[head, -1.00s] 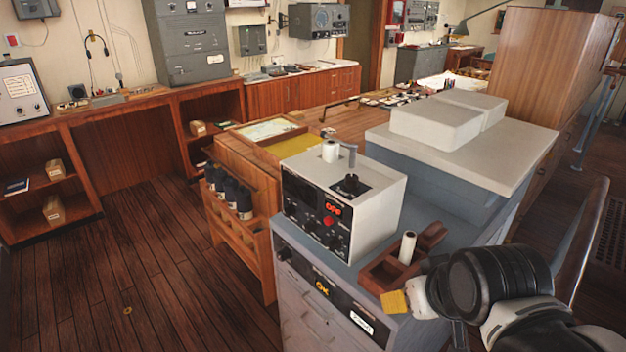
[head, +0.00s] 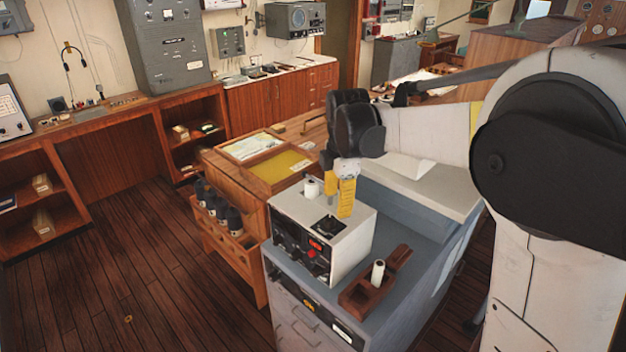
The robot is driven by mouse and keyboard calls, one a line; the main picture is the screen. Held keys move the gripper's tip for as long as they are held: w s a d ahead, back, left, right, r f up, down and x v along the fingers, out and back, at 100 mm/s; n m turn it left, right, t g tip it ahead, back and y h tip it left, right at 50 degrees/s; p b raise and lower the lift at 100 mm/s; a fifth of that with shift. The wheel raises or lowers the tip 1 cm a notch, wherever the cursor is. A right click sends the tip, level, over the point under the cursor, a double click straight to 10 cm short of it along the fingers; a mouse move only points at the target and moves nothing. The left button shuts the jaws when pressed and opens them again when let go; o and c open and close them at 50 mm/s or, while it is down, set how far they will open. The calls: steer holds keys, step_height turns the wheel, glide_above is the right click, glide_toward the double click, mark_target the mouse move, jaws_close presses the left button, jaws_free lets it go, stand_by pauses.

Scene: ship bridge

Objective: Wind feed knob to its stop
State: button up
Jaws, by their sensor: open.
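The white instrument box (head: 350,240) stands on the grey cabinet, with a dark plate (head: 328,225) on its top. The black feed knob is on this plate, but its outline blends into the plate and is partly hidden by my fingers. My gripper (head: 338,204) points down over the box top, at the back edge of the plate. Its yellow fingers are open, with no object visible between them. I cannot tell whether they touch the knob or are just above it.
A white roll (head: 311,187) stands on the box just left of my fingers. A brown wooden holder (head: 362,293) with a white roll (head: 378,273) sits to the right. A wooden rack (head: 225,225) with dark bottles is at left. Open floor lies further left.

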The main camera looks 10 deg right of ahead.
mark_target(330, 218)
steer(key=w+n+g+p, duration=0.1)
steer(key=w+n+p, duration=0.3)
steer(key=w+n, duration=0.15)
step_height(330, 218, down, 11)
steer(key=shift+f+p, duration=0.15)
steer(key=shift+p, duration=0.25)
steer(key=shift+c, duration=0.2)
jaws_close()
